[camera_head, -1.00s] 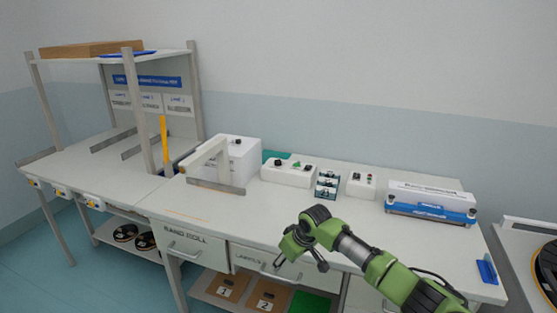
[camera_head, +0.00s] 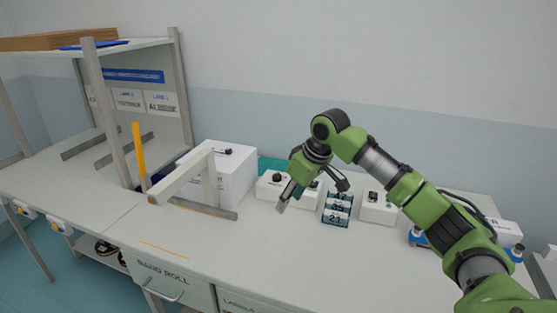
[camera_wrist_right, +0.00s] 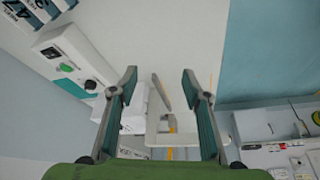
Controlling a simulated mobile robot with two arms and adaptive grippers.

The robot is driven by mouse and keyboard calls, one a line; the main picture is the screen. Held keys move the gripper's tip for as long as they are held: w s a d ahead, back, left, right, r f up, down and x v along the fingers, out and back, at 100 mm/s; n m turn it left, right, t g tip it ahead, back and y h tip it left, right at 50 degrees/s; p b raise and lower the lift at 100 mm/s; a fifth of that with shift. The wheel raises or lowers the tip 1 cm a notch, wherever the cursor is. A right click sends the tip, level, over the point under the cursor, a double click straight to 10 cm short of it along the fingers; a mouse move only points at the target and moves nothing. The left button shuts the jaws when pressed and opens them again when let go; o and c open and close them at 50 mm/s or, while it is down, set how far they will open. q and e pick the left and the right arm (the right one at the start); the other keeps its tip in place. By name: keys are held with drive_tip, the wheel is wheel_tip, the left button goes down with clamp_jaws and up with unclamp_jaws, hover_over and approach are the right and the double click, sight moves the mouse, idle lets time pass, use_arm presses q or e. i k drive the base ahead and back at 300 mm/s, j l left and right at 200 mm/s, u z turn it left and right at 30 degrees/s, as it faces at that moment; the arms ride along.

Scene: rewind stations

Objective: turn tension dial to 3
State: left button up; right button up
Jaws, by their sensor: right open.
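A white control box (camera_head: 267,190) on the bench carries a black dial (camera_head: 277,177) at its left end; my right gripper hides part of the box in the head view. In the right wrist view the box (camera_wrist_right: 78,50) shows at upper left, with a green button (camera_wrist_right: 67,68) between two dark knobs. The dial's markings and setting are too small to read, and I cannot tell which knob is the tension dial. My right gripper (camera_head: 312,196) is open and empty above the front of this box. Its two fingers (camera_wrist_right: 160,82) are spread apart in the wrist view. My left gripper is out of view.
A blue-framed number counter (camera_head: 337,209) and a smaller white box (camera_head: 378,211) stand right of the control box. A large white box (camera_head: 222,175) and a grey-white bracket (camera_head: 181,180) stand left.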

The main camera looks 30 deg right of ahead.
sight(277, 178)
drive_tip(key=i+l, duration=0.7)
drive_tip(key=i, duration=0.15)
